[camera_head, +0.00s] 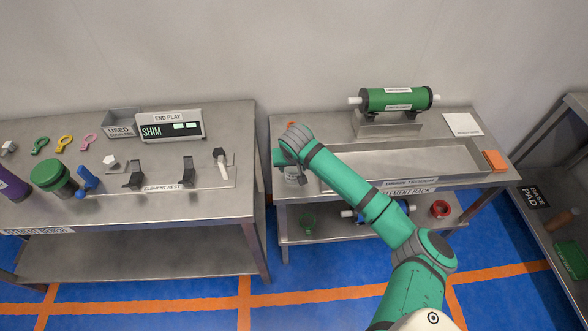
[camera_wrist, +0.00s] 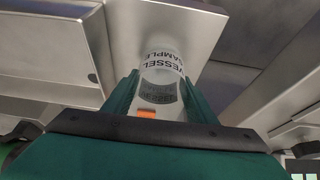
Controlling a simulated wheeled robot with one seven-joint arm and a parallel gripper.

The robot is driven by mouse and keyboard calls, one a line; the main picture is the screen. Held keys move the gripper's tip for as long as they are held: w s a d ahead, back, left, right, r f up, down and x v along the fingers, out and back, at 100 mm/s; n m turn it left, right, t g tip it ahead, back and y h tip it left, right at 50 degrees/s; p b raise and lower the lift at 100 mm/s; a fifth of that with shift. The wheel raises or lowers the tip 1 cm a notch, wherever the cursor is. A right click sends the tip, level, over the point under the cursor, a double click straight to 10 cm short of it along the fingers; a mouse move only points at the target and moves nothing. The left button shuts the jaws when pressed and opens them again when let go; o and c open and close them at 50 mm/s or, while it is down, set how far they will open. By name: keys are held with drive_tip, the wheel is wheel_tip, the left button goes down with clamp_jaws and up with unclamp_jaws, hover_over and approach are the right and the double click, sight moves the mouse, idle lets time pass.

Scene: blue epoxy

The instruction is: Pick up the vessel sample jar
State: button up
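The vessel sample jar is a small pale jar with a white label reading "VESSEL SAMPLE". It stands at the left end of the right-hand steel table (camera_head: 318,200), and only part of it (camera_head: 292,178) shows below my gripper in the head view. In the wrist view the jar (camera_wrist: 163,66) is straight ahead, its label upside down, between or just beyond my fingertips. My gripper (camera_wrist: 160,82) looks open, with one green finger on each side of the jar. I cannot tell whether the fingers touch it. In the head view the arm's end hides the fingers.
A shallow steel tray (camera_head: 400,160) lies right of the jar, under my forearm. A green cylinder on a stand (camera_head: 397,99) is behind it. An orange block (camera_head: 495,160) sits at the far right. A gap separates this table from the left bench (camera_head: 215,215).

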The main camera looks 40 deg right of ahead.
drive_tip(key=shift+s+d+r, duration=0.1)
drive_tip(key=shift+s+d, duration=0.2)
drive_tip(key=shift+d, duration=0.1)
drive_tip(key=shift+c, duration=0.5)
drive_tip(key=shift+a+r, duration=0.1)
drive_tip(key=shift+r, duration=0.45)
drive_tip(key=s+a+r, duration=0.7)
drive_tip(key=s+r, duration=0.4)
drive_tip(key=shift+s+a+r, duration=0.25)
drive_tip(key=shift+a+r, duration=0.1)
drive_tip(key=shift+r, duration=0.05)
